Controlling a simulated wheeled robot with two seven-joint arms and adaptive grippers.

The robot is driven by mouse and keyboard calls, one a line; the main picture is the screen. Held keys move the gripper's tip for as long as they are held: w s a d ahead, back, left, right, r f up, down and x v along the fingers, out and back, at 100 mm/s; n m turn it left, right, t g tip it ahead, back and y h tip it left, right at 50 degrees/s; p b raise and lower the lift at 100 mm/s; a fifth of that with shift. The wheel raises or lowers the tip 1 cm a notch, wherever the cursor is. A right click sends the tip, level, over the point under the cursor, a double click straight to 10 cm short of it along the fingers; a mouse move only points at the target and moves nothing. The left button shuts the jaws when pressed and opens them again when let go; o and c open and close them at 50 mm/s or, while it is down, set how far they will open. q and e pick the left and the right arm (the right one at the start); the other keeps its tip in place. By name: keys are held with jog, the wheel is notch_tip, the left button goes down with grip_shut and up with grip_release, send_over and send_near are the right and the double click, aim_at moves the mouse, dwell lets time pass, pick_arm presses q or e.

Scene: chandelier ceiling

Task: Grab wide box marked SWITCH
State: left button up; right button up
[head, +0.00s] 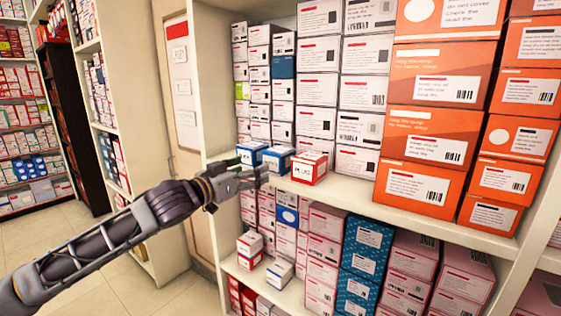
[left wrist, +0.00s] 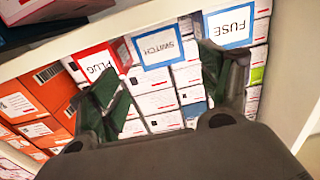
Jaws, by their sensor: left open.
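The box marked SWITCH (head: 277,159) is white with a blue border and stands on the shelf board, between two other small boxes. In the left wrist view its label (left wrist: 158,48) appears upside down. The box marked FUSE (head: 250,154), blue-edged, is on its left, and the box marked PLUG (head: 310,168), red-edged, on its right. My left gripper (head: 258,174) is in front of the row. In the left wrist view the open fingers (left wrist: 167,84) point toward the SWITCH box, with nothing held between them. My right gripper is not in view.
The shelf board (head: 345,191) holds stacked white boxes (head: 316,112) behind the row and large orange boxes (head: 428,121) to the right. More boxes fill the shelf below. A shelf upright (head: 212,90) stands left of the row. The floor (head: 90,245) at left is clear.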

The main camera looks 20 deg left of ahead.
aim_at(270, 160)
pick_arm(q)
jog(key=shift+w+a, duration=0.1)
jog(key=shift+a, duration=0.05)
jog(key=shift+p+x, duration=0.75)
jog(key=shift+x, duration=1)
jog(key=shift+p+x, duration=0.65)
jog(key=shift+x, duration=1.5)
jog(key=shift+w+d+f, duration=0.1)
jog(key=shift+w+d, duration=0.1)
jog(key=shift+w, duration=0.15)
